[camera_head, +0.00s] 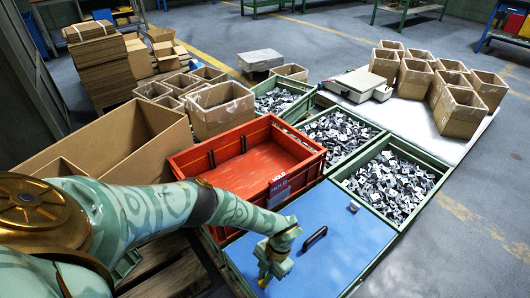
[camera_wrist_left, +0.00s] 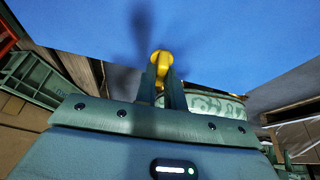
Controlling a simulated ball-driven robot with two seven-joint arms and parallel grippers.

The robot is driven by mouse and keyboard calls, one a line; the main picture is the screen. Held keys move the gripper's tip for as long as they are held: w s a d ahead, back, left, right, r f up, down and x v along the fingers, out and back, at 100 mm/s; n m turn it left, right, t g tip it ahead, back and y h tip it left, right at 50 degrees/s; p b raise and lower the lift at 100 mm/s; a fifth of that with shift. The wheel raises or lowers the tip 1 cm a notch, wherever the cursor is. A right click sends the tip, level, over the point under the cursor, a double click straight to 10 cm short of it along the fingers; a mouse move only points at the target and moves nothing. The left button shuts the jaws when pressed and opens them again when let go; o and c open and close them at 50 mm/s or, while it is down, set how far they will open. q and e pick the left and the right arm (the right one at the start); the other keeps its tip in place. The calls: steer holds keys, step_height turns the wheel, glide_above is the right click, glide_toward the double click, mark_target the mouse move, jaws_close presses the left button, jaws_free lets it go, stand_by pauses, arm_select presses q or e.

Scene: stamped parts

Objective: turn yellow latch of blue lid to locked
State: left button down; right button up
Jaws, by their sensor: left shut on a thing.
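The blue lid (camera_head: 345,215) covers a green crate at the front and carries a black bar handle (camera_head: 314,237). In the left wrist view, the blue lid (camera_wrist_left: 225,45) fills the upper part. The yellow latch (camera_wrist_left: 161,58) stands out from it, with a rounded knob end between my left fingers. My left gripper (camera_head: 270,268) is at the lid's near left part, and its two fingers (camera_wrist_left: 162,88) are shut on the yellow latch. The fingers hide part of the latch, and I cannot tell its turn angle. My right gripper is not in view.
A red crate (camera_head: 245,165) stands just behind the lid's left side. Green crates full of grey stamped parts (camera_head: 390,185) lie behind and right. Cardboard boxes (camera_head: 115,140) stand at the left, and more boxes (camera_head: 458,108) at the back right. The floor at right is clear.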

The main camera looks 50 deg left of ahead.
arm_select(q)
steer(key=shift+m, duration=0.4)
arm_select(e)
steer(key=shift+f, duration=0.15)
arm_select(q)
steer(key=c, duration=1.5)
jaws_free()
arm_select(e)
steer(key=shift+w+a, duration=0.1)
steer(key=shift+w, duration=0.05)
